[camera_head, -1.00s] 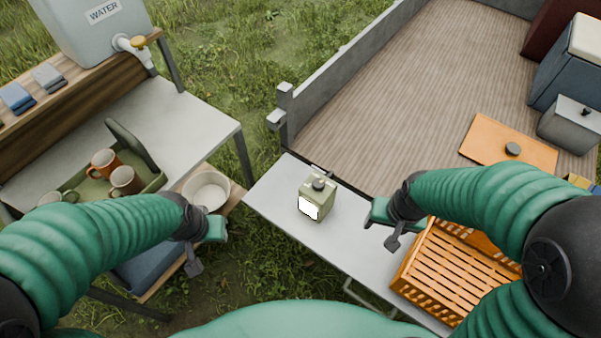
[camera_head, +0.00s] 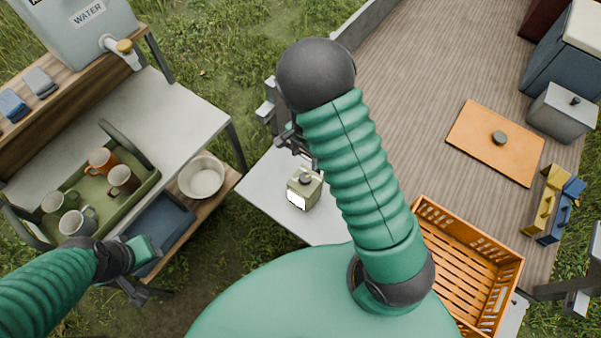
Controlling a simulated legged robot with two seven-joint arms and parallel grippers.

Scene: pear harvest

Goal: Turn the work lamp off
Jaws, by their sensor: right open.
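The work lamp (camera_head: 304,190) is a small pale-green box with a dark knob on top and a bright white front panel. It stands upright on the grey table (camera_head: 262,187). My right gripper (camera_head: 291,146) is open and empty, just beyond the lamp from my side; its fingers are partly hidden by my raised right arm. I cannot tell whether it touches the lamp, but a gap seems to show. My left gripper (camera_head: 143,272) hangs at the lower left, well away from the lamp, and its jaw opening is unclear.
An orange crate (camera_head: 470,262) sits right of my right arm. A wooden truck bed carries an orange board (camera_head: 497,142) and boxes. At left, a bench holds a green tray (camera_head: 141,198) with several mugs, a white bowl (camera_head: 201,178) and a water tank (camera_head: 80,32).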

